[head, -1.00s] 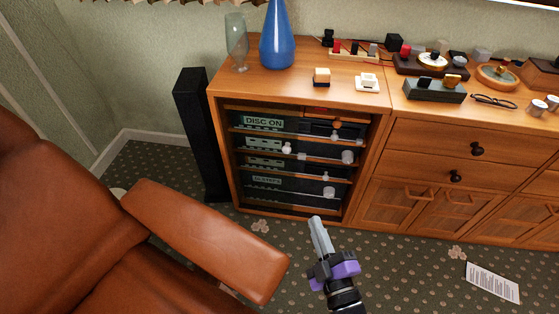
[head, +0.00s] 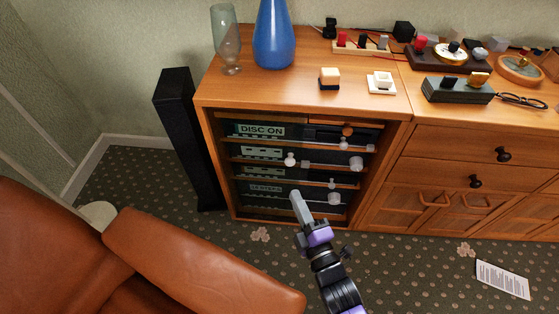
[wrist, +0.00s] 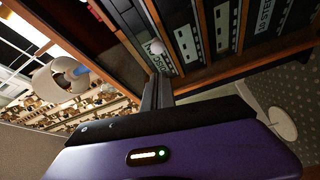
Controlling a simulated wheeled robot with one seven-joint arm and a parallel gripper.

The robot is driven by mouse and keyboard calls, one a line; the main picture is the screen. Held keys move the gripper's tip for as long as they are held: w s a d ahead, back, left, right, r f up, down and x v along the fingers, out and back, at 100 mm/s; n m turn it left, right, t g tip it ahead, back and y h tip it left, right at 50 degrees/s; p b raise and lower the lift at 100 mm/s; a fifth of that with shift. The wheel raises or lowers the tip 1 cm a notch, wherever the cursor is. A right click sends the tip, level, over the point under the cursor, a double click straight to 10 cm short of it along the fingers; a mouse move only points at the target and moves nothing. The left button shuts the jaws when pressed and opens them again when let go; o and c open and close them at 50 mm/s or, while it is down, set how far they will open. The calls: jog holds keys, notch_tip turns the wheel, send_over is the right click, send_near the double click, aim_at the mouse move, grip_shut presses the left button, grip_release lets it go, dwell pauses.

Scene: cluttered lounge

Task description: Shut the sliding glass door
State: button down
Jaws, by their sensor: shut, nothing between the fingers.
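The wooden cabinet (head: 213,170) holds dark hi-fi units on several shelves behind its open-looking front. The sliding glass door (head: 262,172) is clear and hard to make out; its edges and how far it stands open cannot be told. My gripper (head: 297,195) is shut and empty, in front of the lower shelves. Its tip overlaps the lowest unit in the head view; whether it touches anything cannot be told. In the wrist view the shut fingers (wrist: 157,92) point toward the cabinet's shelves, near a pale round knob (wrist: 156,47).
A brown leather armchair (head: 195,255) stands close at the left front. A black speaker (head: 190,140) stands left of the cabinet. A blue vase (head: 273,38) and a glass (head: 227,45) stand on top. Drawers (head: 450,145) adjoin at right.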

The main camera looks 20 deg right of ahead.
jog(key=w+b, duration=0.2)
jog(key=w, duration=0.8)
jog(key=shift+d+r, duration=0.3)
jog(key=shift+r, duration=0.1)
